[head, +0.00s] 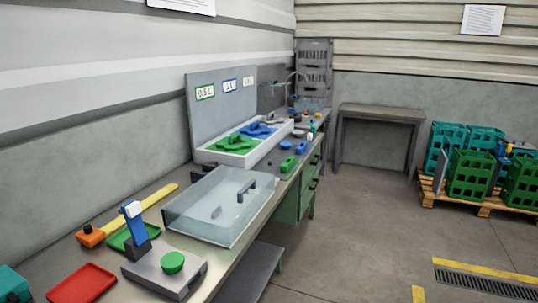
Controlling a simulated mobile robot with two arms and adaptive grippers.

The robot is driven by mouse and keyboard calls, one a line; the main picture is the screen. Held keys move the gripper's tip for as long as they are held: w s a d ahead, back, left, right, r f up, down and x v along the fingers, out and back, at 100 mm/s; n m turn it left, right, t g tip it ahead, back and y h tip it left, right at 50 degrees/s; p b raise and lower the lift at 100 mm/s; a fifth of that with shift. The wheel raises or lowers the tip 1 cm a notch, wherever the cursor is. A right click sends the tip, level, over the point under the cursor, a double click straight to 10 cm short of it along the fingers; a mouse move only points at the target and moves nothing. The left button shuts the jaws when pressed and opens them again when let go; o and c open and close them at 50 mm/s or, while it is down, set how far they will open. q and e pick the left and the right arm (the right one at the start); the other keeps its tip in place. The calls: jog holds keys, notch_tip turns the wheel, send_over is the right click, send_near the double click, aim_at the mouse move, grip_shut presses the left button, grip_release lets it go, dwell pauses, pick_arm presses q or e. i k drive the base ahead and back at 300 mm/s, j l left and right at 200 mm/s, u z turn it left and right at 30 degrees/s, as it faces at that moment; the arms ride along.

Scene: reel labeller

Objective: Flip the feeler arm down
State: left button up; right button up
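A blue upright arm (137,226) with a white tip stands at the front left of the workbench. It looks like the feeler arm; it points up and leans slightly. Its dark foot (138,249) is beside a grey device (165,272) with a round green button or disc (172,263) on top. I cannot tell whether the foot is joined to the device. Neither of my grippers shows in the head view.
A clear box-like cover (205,222) with a dark handle is behind the device. A yellow-handled orange tool (137,213), a green tray (118,241), a red tray (82,283) and a teal object (12,283) lie nearby. Crates (468,177) stand on a pallet at right; the floor between is free.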

aim_at(130, 210)
jog(key=u, duration=0.85)
jog(key=i+l+u, duration=0.55)
jog(key=l+u, duration=0.3)
jog(key=i+l+u, duration=0.25)
jog(key=l, duration=0.75)
